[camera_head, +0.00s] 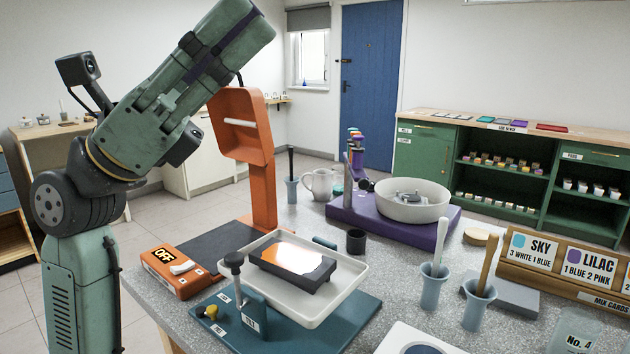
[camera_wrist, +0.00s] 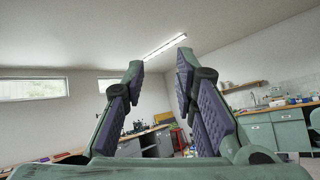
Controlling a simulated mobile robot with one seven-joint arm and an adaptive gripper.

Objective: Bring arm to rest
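My arm is raised at the left of the head view, and its upper end reaches the top edge of the picture. My gripper shows in the wrist view (camera_wrist: 158,75), with its two purple-padded fingers apart and nothing between them. It points out over the room, well above the bench. The gripper's fingertips cannot be made out in the head view. No held object shows in either view.
The speckled bench (camera_head: 390,260) carries an orange stand (camera_head: 245,150), a white tray (camera_head: 345,290), a purple mixer base (camera_head: 420,232), blue holders (camera_head: 430,292) and a card rack (camera_head: 560,265). Green shelving (camera_head: 430,150) stands behind. The air around the raised gripper looks free.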

